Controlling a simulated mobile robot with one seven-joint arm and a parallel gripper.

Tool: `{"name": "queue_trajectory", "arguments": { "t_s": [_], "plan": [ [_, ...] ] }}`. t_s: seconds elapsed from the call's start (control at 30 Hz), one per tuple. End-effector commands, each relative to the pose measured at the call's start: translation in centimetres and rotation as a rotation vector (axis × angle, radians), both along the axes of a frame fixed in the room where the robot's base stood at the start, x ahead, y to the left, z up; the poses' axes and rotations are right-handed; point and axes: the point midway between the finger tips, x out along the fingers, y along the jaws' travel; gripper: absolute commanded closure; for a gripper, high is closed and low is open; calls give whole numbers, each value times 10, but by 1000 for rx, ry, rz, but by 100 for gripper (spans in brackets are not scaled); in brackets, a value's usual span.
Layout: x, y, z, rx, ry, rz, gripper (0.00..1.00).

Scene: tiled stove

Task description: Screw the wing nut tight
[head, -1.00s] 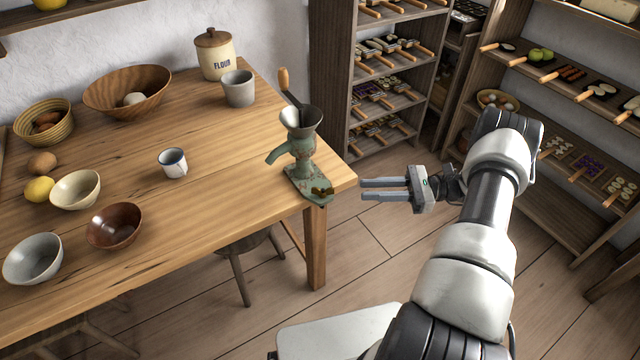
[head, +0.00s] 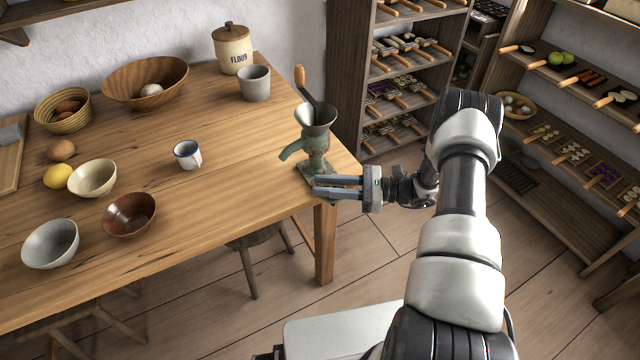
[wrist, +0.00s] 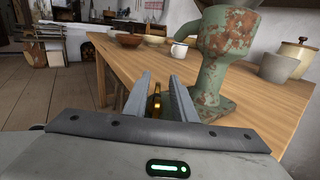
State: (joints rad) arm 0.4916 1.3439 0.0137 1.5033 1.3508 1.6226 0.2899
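A worn green, rust-spotted grinder (head: 316,145) with a metal funnel and wooden crank handle stands at the right corner of the wooden table (head: 215,195). It looms large on the right in the wrist view (wrist: 228,50). My gripper (head: 315,187) is level with the grinder's base at the table corner. In the wrist view its two fingers (wrist: 161,85) are apart, with a brass-coloured wing nut (wrist: 156,97) showing in the gap between them. I cannot tell whether either finger touches it. In the head view the fingers hide the wing nut.
A white mug (head: 187,154), bowls (head: 129,215) and a grey cup (head: 255,83) stand on the table, clear of my gripper. A stool (head: 262,250) is under the table. Shelves (head: 400,70) stand behind.

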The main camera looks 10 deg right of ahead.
Motion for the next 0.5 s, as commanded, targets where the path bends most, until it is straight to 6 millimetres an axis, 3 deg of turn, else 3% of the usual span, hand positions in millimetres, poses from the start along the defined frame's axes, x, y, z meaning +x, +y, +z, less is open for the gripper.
{"name": "queue_trajectory", "arguments": {
  "t_s": [0.2,0.47,0.5],
  "plan": [
    [4,14,0,0,-1,0,76],
    [4,15,0,0,-1,0,76],
    [4,15,0,0,-1,0,83]
  ]
}}
